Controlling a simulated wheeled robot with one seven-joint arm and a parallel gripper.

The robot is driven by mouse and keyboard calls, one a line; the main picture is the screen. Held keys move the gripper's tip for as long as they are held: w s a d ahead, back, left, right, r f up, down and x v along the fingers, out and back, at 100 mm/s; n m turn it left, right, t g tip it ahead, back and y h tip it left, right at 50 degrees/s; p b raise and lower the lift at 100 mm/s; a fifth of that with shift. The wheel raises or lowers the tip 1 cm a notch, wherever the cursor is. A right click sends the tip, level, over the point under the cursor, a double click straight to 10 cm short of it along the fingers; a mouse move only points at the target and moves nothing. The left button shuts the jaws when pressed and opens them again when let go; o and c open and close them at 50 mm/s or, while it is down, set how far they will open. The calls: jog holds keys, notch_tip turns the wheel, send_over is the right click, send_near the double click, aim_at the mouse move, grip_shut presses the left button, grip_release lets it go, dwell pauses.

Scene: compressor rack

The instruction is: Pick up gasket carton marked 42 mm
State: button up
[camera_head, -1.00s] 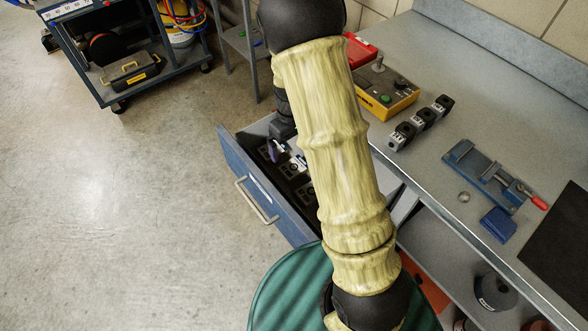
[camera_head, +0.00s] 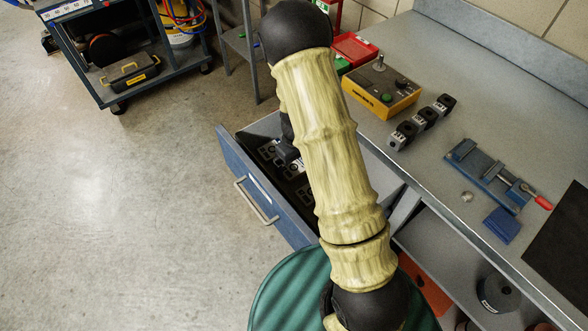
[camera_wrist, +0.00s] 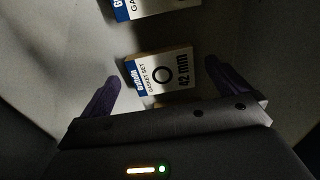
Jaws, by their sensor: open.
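The gasket carton marked 42 mm (camera_wrist: 163,74) shows in the wrist view, a small white and blue box with a black ring printed on it and the words GASKET SET. My gripper (camera_wrist: 159,88) is open, with one purple finger on each side of the carton. I cannot tell whether the fingers touch it.
Another similar carton (camera_wrist: 150,6) lies just beyond, cut off by the top of the wrist view.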

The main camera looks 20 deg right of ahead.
aim_at(296, 168)
notch_tip(296, 168, down, 2)
dwell(0.5)
jog(key=c, duration=1)
notch_tip(296, 168, up, 10)
jog(key=shift+r+p, duration=0.1)
jog(key=shift+p, duration=0.55)
